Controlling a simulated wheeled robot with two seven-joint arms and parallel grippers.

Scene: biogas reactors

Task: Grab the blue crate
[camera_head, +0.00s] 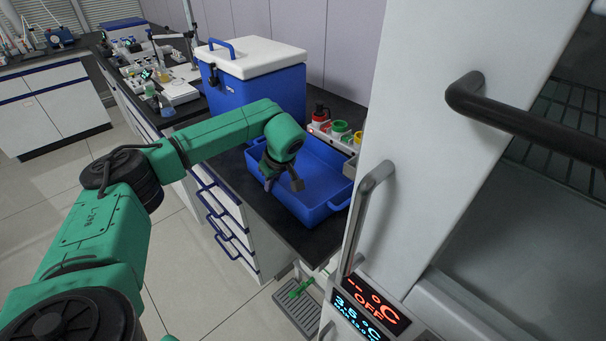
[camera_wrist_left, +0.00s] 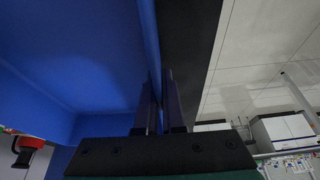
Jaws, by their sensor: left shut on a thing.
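The blue crate (camera_head: 322,184) is an open, shallow tray on the dark counter in the head view, in front of a blue cooler box. My left gripper (camera_head: 283,186) reaches down at its left wall and is shut on that wall. In the left wrist view the crate (camera_wrist_left: 85,65) fills the left side, and its wall edge runs between the two fingers of my left gripper (camera_wrist_left: 160,95). The inside looks empty where I can see it; my arm hides part of the near rim. My right gripper is not in view.
The blue cooler (camera_head: 258,85) with a white lid stands behind the crate. A rack with coloured caps (camera_head: 338,130) is close behind its right side. A white cabinet with a grey handle (camera_head: 368,205) stands close on the right. Open floor (camera_head: 195,270) lies left of the counter.

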